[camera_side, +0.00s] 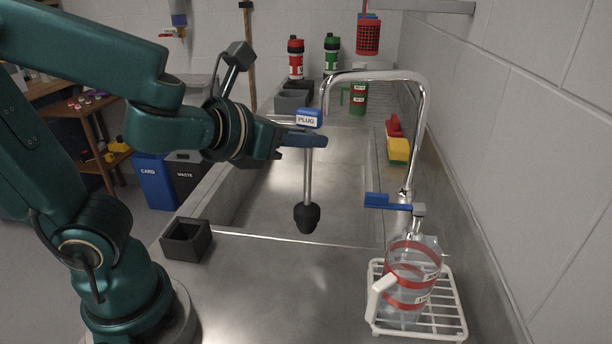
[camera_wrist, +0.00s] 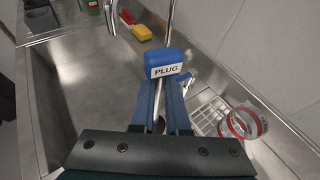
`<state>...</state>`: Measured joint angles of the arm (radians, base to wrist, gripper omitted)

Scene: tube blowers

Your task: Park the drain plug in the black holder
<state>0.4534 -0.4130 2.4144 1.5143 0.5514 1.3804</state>
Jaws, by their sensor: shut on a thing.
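The drain plug has a blue head labelled PLUG (camera_side: 308,118), a thin metal rod and a black stopper (camera_side: 307,218) at its lower end. It hangs upright in my gripper (camera_side: 310,139), above the sink area, with the stopper apart from the steel surface. The jaws are shut on the rod just under the blue head. The wrist view shows the blue head (camera_wrist: 164,63) just beyond my gripper (camera_wrist: 162,88); the stopper is mostly hidden there. The black holder (camera_side: 186,240) is an open square box on the counter at the lower left of the side view, apart from the plug and empty as far as I see.
A chrome tap (camera_side: 421,110) with a blue lever (camera_side: 388,201) stands to the right. A glass jug (camera_side: 413,270) sits on a white rack (camera_side: 455,305). A grey box (camera_side: 292,102) and bottles stand behind. The front counter between holder and rack is clear.

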